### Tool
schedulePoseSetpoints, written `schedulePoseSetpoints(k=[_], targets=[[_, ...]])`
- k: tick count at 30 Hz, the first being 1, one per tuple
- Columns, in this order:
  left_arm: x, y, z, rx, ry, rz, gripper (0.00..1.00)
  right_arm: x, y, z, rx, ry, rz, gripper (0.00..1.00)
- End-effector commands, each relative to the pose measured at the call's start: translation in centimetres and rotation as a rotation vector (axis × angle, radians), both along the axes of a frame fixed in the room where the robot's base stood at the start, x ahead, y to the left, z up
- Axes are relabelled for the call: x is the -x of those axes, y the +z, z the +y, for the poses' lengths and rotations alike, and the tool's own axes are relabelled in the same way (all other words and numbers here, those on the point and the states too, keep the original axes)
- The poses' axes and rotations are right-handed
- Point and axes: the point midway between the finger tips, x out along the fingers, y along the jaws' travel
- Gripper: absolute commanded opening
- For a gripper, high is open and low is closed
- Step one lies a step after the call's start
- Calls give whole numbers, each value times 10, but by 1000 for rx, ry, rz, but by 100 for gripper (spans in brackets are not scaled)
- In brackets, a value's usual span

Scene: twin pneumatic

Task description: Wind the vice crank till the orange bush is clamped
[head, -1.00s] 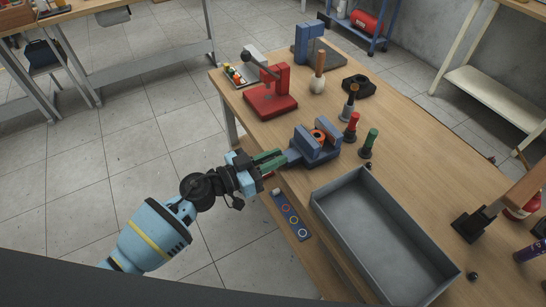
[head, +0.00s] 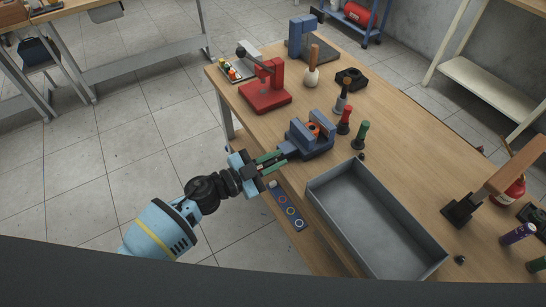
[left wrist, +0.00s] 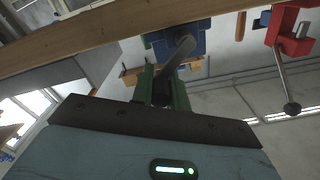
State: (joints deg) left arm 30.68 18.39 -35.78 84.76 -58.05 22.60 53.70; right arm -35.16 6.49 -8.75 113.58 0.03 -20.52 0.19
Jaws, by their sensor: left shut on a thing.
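The blue vice (head: 306,146) stands at the near edge of the wooden table, and it also shows overhead in the left wrist view (left wrist: 188,40). The orange bush (head: 314,129) sits between its jaws; I cannot tell whether both jaws touch it. My left gripper (head: 270,162), with green fingers, is at the vice's near-left side, off the table edge. In the left wrist view its fingers (left wrist: 161,88) are shut on the crank's dark handle, mostly hidden between them. The grey crank arm (left wrist: 178,55) slants from there up to the vice. My right gripper is out of view.
A grey open tray (head: 370,225) lies right of the vice. A red press (head: 266,95) stands behind-left. Red (head: 345,119) and green (head: 361,134) handled tools stand close behind the vice. A strip with coloured rings (head: 287,208) lies below the gripper.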

Motion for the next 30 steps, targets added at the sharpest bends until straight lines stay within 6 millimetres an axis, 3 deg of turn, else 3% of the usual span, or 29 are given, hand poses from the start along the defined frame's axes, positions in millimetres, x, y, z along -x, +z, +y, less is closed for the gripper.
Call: schedulePoseSetpoints(k=[15,16,20,30], targets=[[3,-6,-1,-17,-4,-10,0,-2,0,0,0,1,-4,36],[3,-6,-1,-17,-4,-10,18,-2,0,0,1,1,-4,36],[3,-5,-1,-16,-3,-12,35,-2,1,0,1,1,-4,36],[3,-3,2,-16,0,-16,37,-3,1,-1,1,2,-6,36]])
